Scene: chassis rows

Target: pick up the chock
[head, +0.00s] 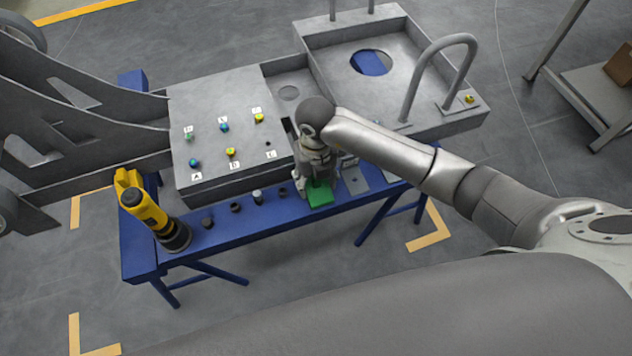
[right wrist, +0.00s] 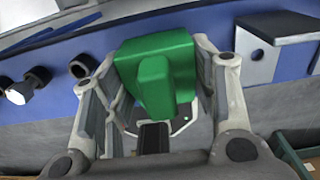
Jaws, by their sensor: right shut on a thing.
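The green chock (head: 320,195) is at the front edge of the blue bench, below my right gripper (head: 317,181). In the right wrist view the chock (right wrist: 158,72) sits between the two fingers of my right gripper (right wrist: 158,58), which are shut on it from both sides. Its raised narrow part points towards the palm. Whether the chock touches the bench or is just above it, I cannot tell. My left gripper is not in view.
The blue bench (head: 268,218) carries several dark sockets and a yellow power tool (head: 146,204). A grey panel (head: 222,100) with coloured, lettered studs lies behind. A grey angled bracket (right wrist: 260,50) is close beside the gripper. A raised tubular handle (head: 440,62) stands behind my arm.

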